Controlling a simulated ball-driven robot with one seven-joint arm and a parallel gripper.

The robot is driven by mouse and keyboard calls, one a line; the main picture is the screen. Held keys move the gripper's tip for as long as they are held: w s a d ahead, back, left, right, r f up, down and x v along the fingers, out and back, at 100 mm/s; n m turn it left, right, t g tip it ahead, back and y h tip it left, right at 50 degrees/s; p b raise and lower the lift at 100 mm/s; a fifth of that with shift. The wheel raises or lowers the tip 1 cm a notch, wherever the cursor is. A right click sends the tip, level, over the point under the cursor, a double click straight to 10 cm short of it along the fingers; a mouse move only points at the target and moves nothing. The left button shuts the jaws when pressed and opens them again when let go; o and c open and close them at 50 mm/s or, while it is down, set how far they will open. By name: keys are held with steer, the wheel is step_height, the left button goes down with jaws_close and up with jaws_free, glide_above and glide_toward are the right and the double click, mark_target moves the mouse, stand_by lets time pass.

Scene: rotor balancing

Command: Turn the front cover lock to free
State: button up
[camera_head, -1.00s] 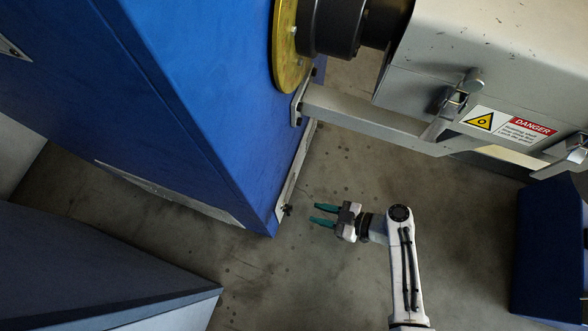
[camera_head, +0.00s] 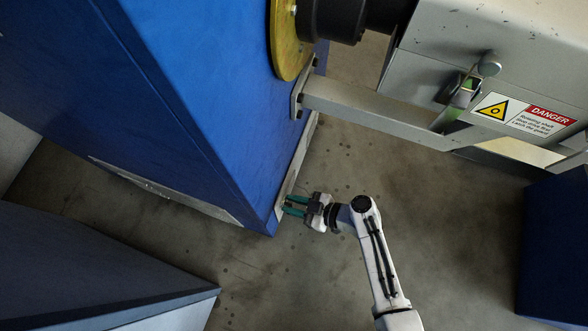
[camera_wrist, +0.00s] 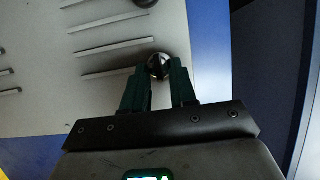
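A small dark round knob (camera_wrist: 158,66), which I take to be the front cover lock, sits on a light grey panel in the wrist view. My gripper (camera_wrist: 160,72) is open, with one green finger on each side of the knob at the tips. I cannot tell whether either finger touches it. In the head view my gripper (camera_head: 289,205) reaches left to the lower corner of the blue machine cabinet, at its narrow light panel (camera_head: 297,168). The fingers hide the knob there. The knob's turn setting cannot be read.
The panel (camera_wrist: 60,100) has several slots and other dark knobs at its edges. Above my arm, a grey rail (camera_head: 370,116) runs from the blue cabinet (camera_head: 190,100) to a guard with a danger sign (camera_head: 525,115). Bare floor (camera_head: 440,220) lies right of my arm.

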jaws_close()
stand_by(0.4)
steer(key=m+g+y+b, duration=0.1)
steer(key=m, duration=0.3)
steer(key=w+m+g+y+b, duration=0.1)
steer(key=m+g+y+b, duration=0.1)
steer(key=m, duration=0.2)
steer(key=f+m+g+y+b, duration=0.1)
steer(key=m+g+y+b, duration=0.1)
steer(key=m, duration=0.3)
steer(key=shift+w+d+f, duration=0.1)
steer(key=shift+w+d, duration=0.1)
steer(key=shift+d, duration=0.05)
stand_by(0.3)
steer(key=shift+m, duration=0.3)
stand_by(0.5)
steer(key=shift+o, duration=0.7)
jaws_free()
steer(key=shift+g, duration=0.3)
steer(key=shift+s+d, duration=0.1)
